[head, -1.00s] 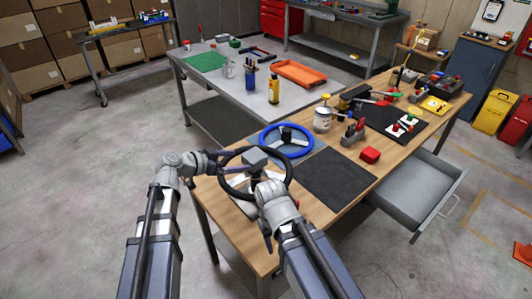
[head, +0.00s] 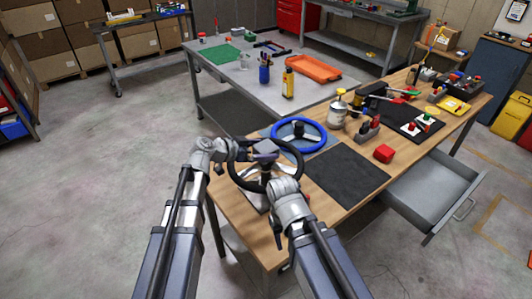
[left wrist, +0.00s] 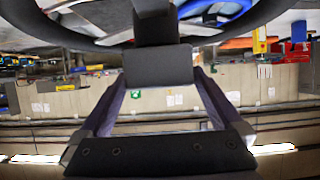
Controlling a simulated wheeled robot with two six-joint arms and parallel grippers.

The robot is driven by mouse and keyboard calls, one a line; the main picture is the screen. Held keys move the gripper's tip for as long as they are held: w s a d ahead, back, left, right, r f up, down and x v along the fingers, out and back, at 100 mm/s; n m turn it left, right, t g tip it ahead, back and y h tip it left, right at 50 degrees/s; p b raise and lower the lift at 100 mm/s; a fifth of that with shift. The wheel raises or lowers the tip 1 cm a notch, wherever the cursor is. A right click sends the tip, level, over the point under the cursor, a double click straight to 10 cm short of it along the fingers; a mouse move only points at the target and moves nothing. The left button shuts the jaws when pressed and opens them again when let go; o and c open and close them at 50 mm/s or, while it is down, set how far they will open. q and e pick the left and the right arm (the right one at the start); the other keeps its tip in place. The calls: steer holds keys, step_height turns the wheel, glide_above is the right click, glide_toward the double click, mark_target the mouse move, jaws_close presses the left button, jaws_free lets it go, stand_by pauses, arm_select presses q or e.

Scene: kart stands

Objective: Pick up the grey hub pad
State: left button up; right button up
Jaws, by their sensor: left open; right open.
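The grey hub pad (head: 265,147) is a small dark block at the middle of the black steering wheel (head: 239,183), near the table's front end. In the left wrist view the pad (left wrist: 157,66) sits on a dark stem, between the tips of two spread fingers. My left gripper (head: 257,150) reaches in from the left at pad height; it is open around the pad, and I cannot tell whether it touches. My right gripper (head: 285,187) is open at the wheel's near right side; its fingertips are largely hidden by its own wrist.
A blue steering wheel (head: 322,142) lies just behind the black one. An open grey drawer (head: 425,190) juts out at right.

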mark_target(266, 147)
arm_select(q)
steer(key=shift+x, duration=0.95)
arm_select(e)
steer(key=shift+f, duration=0.45)
arm_select(q)
steer(key=shift+a, duration=0.1)
steer(key=c, duration=1.1)
steer(key=shift+r, duration=0.1)
arm_select(e)
steer(key=shift+r, duration=0.2)
arm_select(q)
step_height(266, 147, up, 10)
steer(key=p, duration=0.9)
steer(key=shift+p, duration=0.4)
arm_select(e)
step_height(266, 147, up, 10)
